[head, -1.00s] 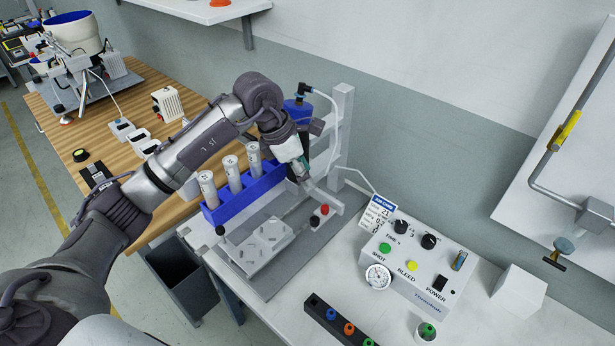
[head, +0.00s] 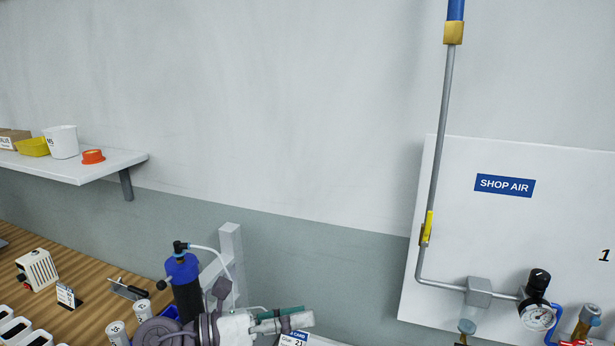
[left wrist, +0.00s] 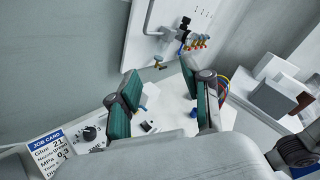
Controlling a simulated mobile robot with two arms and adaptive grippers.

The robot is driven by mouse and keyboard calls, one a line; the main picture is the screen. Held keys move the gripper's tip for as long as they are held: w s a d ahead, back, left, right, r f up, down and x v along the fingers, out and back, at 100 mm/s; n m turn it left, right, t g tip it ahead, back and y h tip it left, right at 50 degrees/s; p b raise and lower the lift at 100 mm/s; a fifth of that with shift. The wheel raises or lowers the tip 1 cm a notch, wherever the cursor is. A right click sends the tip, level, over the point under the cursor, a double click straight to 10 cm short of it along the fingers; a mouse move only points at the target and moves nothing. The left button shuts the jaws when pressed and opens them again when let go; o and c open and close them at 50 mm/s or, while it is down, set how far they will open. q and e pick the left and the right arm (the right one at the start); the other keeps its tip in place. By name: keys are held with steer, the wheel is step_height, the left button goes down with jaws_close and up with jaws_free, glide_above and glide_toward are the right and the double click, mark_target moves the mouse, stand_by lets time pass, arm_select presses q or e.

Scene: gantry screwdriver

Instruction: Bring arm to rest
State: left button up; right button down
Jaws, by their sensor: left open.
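My left gripper (head: 290,318) is at the bottom of the head view, with its green-padded fingers pointing right. In the left wrist view, the gripper (left wrist: 160,72) has its two fingers wide apart and nothing between them. Beyond them are the bench with the control box (left wrist: 85,135) and the air panel. The rest of my left arm is mostly below the head view's edge. My right gripper is not in view.
A blue bottle (head: 184,285) and a grey post (head: 231,260) stand close behind my left wrist. A job card (head: 293,339) is beside the fingers. A shelf (head: 90,170) is at left. The shop air panel (head: 520,230) with its gauge (head: 537,316) is at right.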

arm_select(q)
steer(key=w+a+r+n+t+y, duration=0.1)
steer(key=a+r+n+t+y, duration=0.2)
steer(key=n+t, duration=0.55)
steer(key=a+r+n+t+y, duration=0.15)
steer(key=a+n+t, duration=0.4)
steer(key=n, duration=0.55)
steer(key=s+a+f+n+g+y, duration=0.3)
steer(key=a+f+n+y, duration=0.7)
steer(key=f+n+y, duration=0.5)
steer(key=s+f+n+g+h, duration=0.1)
steer(key=s+f+n+g, duration=0.2)
steer(key=s+f+g, duration=0.6)
steer(key=s+f+n+g+h, duration=0.2)
steer(key=s+f+n+g, duration=0.35)
steer(key=s, duration=0.75)
step_height(320, 180, down, 26)
steer(key=s+m, duration=0.2)
steer(key=s+a+f, duration=0.2)
steer(key=s+f, duration=1.5)
steer(key=shift+a+f+g, duration=0.3)
steer(key=shift+g, duration=0.15)
